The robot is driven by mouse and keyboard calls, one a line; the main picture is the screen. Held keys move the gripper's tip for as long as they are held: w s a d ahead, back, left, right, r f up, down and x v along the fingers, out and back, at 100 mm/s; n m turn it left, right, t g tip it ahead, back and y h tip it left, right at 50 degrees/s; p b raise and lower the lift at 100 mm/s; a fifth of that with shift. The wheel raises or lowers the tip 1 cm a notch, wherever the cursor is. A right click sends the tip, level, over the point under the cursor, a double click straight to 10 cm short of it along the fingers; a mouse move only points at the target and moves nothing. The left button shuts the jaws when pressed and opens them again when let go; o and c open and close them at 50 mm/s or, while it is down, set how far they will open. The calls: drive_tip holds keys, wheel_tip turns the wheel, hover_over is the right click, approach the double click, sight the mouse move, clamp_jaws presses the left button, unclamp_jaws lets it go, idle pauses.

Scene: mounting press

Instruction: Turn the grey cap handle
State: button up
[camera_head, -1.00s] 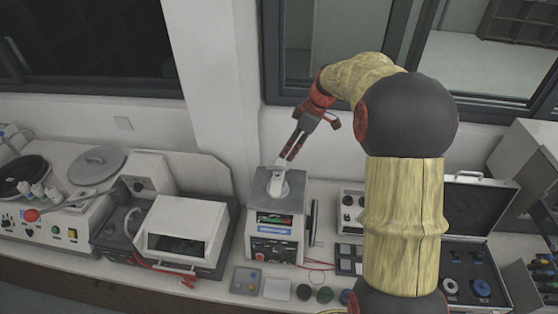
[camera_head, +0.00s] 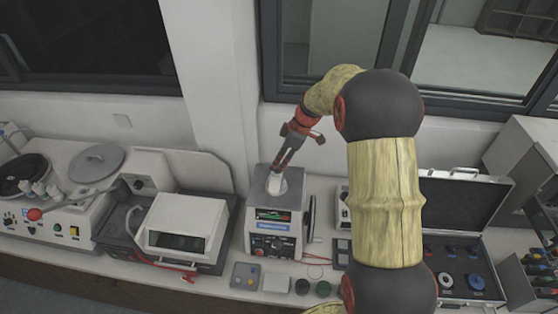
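The mounting press (camera_head: 277,219) stands on the bench, a box with a grey top, a small display and a control panel. The light grey cap with its handle (camera_head: 276,185) sits on top of the press. My gripper (camera_head: 278,169) reaches down from the upper right, with its fingertips at the upper part of the cap handle. The fingers overlap the handle in the picture. At this size I cannot tell whether they touch it or how far apart they are.
A white machine with a dark window (camera_head: 184,226) stands left of the press. A black wheel (camera_head: 309,218) is on the press's right side. An open case (camera_head: 464,205) lies at the right. Small pucks and a grey control box (camera_head: 246,276) lie in front.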

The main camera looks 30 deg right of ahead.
drive_tip(key=shift+c, duration=0.7)
clamp_jaws()
